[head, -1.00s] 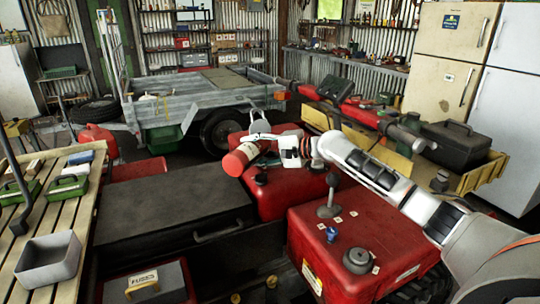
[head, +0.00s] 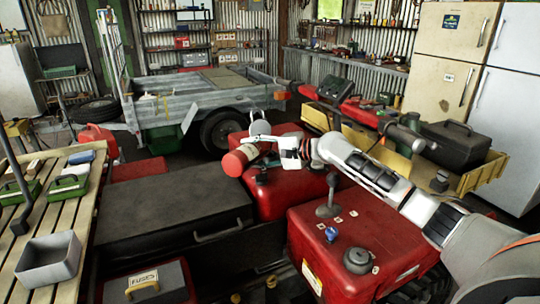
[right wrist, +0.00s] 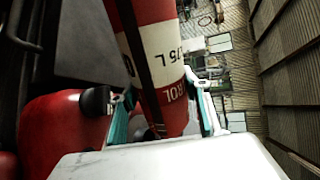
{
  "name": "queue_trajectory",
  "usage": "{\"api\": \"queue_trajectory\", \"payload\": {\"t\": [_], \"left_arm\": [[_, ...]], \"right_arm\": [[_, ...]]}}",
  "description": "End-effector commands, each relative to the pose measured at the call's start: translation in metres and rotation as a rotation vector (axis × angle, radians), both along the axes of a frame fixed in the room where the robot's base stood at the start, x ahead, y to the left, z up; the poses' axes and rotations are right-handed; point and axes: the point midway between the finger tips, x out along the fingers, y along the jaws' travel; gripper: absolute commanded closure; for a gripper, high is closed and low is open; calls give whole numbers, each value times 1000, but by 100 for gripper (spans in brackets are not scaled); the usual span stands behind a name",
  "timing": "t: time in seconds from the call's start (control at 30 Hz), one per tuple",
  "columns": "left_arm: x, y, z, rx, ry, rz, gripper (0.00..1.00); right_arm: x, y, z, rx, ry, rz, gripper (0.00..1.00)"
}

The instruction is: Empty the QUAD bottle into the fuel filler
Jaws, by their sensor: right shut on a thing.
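My right gripper (head: 290,150) comes in from the right in the head view and is shut on a red bottle (head: 234,163). The bottle is held tilted, with its red end to the left, above the middle red body. In the right wrist view the bottle (right wrist: 158,62) has a white band with partly hidden lettering and lies between the fingers (right wrist: 163,110). A dark round fitting (head: 261,178) sits on the red body just below the bottle; I cannot tell whether it is the fuel filler. The bottle's mouth is not clear. My left gripper is not in view.
A red tank (head: 310,262) with a blue cap (head: 331,234) and a dark cap (head: 358,258) is at front right. A dark flat box (head: 165,205) lies left of the bottle. A slatted bench (head: 60,215) carries a grey tray (head: 48,272). A trailer (head: 190,95) stands behind.

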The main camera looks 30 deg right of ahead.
Motion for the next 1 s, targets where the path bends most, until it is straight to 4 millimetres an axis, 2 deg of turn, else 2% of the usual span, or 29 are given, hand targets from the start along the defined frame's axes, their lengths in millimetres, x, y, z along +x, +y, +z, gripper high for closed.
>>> {"api": "queue_trajectory", "payload": {"t": [1.0], "left_arm": [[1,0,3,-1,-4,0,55]], "right_arm": [[-9,12,0,33,22,0,80]]}}
